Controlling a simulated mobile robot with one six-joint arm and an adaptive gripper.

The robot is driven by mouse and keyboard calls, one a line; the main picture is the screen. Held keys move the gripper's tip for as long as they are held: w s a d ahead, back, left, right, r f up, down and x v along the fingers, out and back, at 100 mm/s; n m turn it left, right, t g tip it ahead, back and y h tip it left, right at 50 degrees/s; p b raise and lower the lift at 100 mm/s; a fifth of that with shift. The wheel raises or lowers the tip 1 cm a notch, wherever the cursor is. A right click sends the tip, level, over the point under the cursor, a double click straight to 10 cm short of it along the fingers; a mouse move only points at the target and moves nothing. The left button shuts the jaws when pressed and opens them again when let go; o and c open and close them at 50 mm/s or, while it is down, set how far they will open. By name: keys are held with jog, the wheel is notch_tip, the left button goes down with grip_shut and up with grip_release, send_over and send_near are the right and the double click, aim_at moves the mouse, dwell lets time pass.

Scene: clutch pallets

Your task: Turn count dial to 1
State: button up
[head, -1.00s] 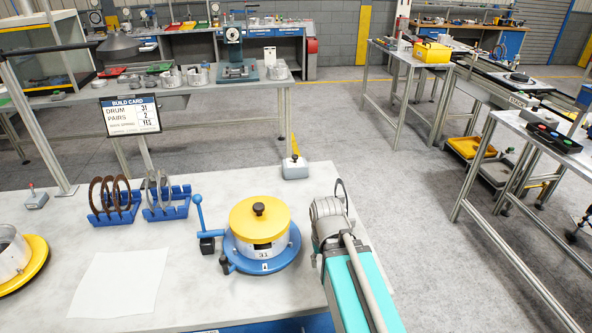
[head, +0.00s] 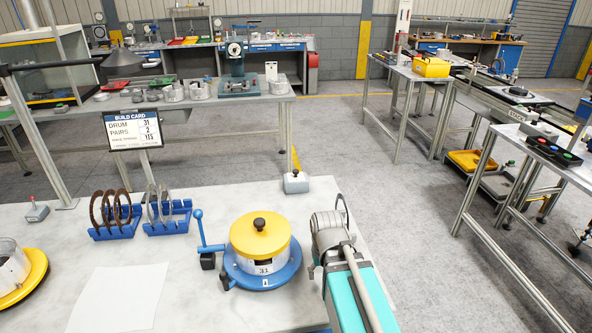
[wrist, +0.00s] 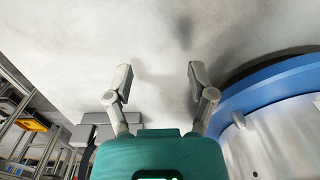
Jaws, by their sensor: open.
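No part is clearly marked as the count dial, and I cannot make out its setting. A drum marked 31 (head: 264,266) with a yellow lid (head: 260,236) and black knob (head: 259,223) sits on a round blue base (head: 286,276). A blue lever (head: 208,248) stands at the base's left, and a small label (head: 265,282) is on its front. My gripper (wrist: 157,82) is open and empty in the wrist view, over the pale bench top. The blue base (wrist: 262,86) and drum (wrist: 285,140) are at its right. In the head view my arm hides most of the gripper.
Blue racks (head: 118,228) of brown and grey rings stand left of the drum. A white sheet (head: 118,298) lies in front. A grey box with a knob (head: 296,182) is at the back edge. The build card (head: 132,130) reads drum 31, pairs 2.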

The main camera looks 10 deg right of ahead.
jog(key=w+r+n+t+y+p, duration=0.15)
jog(key=w+r+p, duration=0.3)
jog(key=w, duration=0.55)
jog(key=w+r+n+p, duration=0.3)
jog(key=w+r+p, duration=0.15)
jog(key=w, duration=0.55)
notch_tip(320, 180, up, 10)
jog(key=n+t+y+p, duration=0.2)
jog(key=n+p, duration=0.2)
jog(key=p, duration=0.4)
send_over(296, 170)
jog(key=s+d, duration=0.4)
jog(key=shift+s+f+g+h, duration=0.1)
jog(key=shift+g+h, duration=0.15)
jog(key=shift+f, duration=0.25)
jog(key=b+x, duration=1.2)
jog(key=x, duration=0.1)
jog(key=shift+a+f+b, duration=0.15)
jog(key=shift+b, duration=0.25)
grip_shut()
